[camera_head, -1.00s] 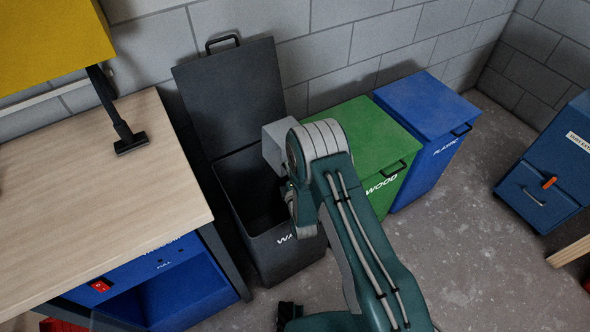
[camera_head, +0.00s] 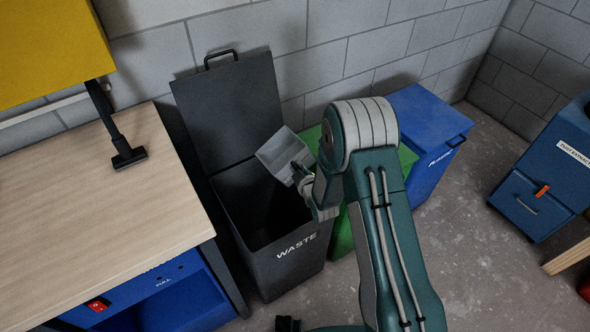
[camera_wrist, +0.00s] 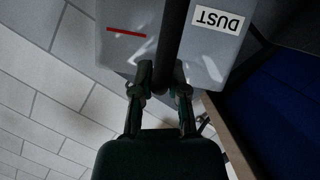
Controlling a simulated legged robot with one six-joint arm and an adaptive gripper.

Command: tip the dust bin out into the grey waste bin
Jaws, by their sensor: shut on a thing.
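The dust bin (camera_head: 281,152), a pale grey box, is tilted above the right rear part of the waste bin's opening. In the wrist view the dust bin (camera_wrist: 112,55) shows an upside-down DUST label and a red line. My gripper (camera_wrist: 160,80) is shut on its dark bar handle (camera_wrist: 172,35). In the head view my gripper (camera_head: 303,175) is at the box's right side, partly hidden by my arm. The waste bin (camera_head: 290,262) is dark grey, marked WASTE, with its lid (camera_head: 228,105) raised against the wall. Its inside is dark; I cannot see any contents.
A green bin (camera_head: 342,235) stands right of the waste bin, mostly behind my arm, with a blue bin (camera_head: 425,110) beyond. A wooden workbench (camera_head: 90,215) is close on the left. A blue dust extractor (camera_head: 545,180) stands far right. Floor between is clear.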

